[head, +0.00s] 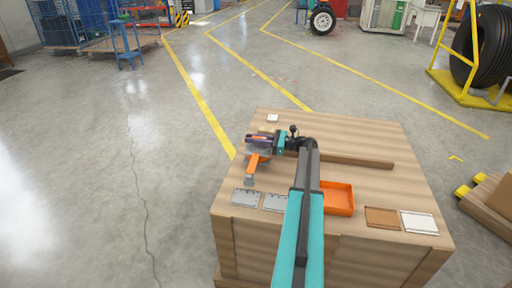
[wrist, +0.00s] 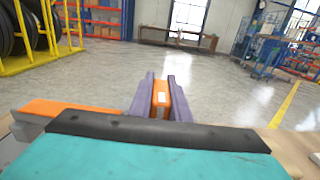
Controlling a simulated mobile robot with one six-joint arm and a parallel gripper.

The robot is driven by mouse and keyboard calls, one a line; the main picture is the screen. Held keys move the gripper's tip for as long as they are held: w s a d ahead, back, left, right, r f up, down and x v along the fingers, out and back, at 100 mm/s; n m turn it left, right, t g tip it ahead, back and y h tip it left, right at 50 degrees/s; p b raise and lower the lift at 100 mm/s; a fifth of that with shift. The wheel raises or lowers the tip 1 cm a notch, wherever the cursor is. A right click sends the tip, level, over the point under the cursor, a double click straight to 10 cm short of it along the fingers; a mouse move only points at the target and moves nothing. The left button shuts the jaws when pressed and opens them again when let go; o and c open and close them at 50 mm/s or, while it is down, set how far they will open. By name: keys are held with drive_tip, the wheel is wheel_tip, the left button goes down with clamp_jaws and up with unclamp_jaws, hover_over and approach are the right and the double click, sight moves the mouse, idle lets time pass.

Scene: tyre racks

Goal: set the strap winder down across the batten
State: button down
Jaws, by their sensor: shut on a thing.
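The strap winder (head: 256,163) is orange with a grey end and shows at the left part of the wooden crate top in the head view. My gripper (head: 259,139) is shut on it. In the wrist view, an orange part of the winder (wrist: 160,99) with a pale label sits between the two purple fingers. The batten (head: 350,160) is a long brown wooden bar lying across the crate top, to the right of my gripper. Its left end is hidden behind my arm. I cannot tell how high the winder is above the crate top.
The crate top (head: 375,130) also carries an orange tray (head: 338,198), grey plates (head: 246,197), a brown plate (head: 382,217), a white plate (head: 419,222) and a small white block (head: 273,118). The far right of the top is clear. A tyre rack (head: 470,90) stands at the right.

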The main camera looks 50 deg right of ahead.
sight(254, 146)
drive_tip(key=shift+s, duration=0.15)
drive_tip(key=shift+s+a, duration=0.1)
drive_tip(key=shift+s, duration=0.25)
drive_tip(key=shift+s+f, duration=0.2)
drive_tip(key=shift+f, duration=1.6)
drive_tip(key=c, duration=1.7)
unclamp_jaws()
drive_tip(key=shift+o, duration=0.2)
